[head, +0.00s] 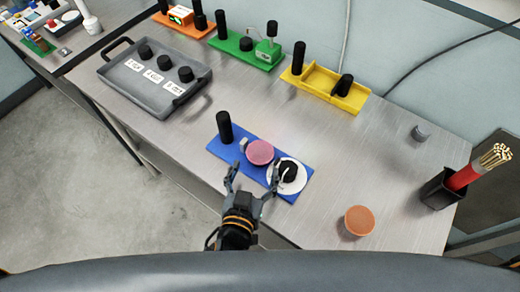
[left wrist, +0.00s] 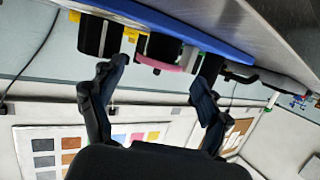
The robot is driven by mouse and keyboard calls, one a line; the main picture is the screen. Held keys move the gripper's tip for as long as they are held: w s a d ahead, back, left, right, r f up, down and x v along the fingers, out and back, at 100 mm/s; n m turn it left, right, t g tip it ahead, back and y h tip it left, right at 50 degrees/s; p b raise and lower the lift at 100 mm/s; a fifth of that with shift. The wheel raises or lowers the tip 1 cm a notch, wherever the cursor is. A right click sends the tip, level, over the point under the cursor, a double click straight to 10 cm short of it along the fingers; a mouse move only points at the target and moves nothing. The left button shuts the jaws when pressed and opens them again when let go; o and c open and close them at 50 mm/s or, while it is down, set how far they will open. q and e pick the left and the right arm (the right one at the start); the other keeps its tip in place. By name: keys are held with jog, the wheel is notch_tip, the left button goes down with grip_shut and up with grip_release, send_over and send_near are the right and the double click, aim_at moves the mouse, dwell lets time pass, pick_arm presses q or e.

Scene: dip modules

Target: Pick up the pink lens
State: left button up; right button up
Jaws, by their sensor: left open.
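The pink lens (head: 260,152) is a round pink disc held at the middle of the blue module (head: 226,151) on the steel table. In the left wrist view, which is upside down, the lens (left wrist: 168,66) shows edge-on as a thin pink strip. My left gripper (head: 254,172) is open at the module's front edge, its two fingers pointing at the lens. In the left wrist view the lens appears between the open fingertips (left wrist: 165,68). I cannot see any contact with it. My right gripper is not in view.
The blue module also carries a black post (head: 224,126) and a white disc (head: 273,177) with a black knob. An orange disc (head: 360,221) lies to the right. A grey tray (head: 125,91), green module (head: 230,45) and yellow module (head: 318,79) stand behind. Open table surrounds the blue module.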

aim_at(259, 157)
pick_arm(q)
jog(key=shift+r+x, duration=0.15)
jog(key=shift+x, duration=1.15)
jog(key=shift+r+x, duration=0.15)
jog(key=shift+x, duration=1.15)
jog(key=shift+w, duration=0.1)
jog(key=c, duration=0.7)
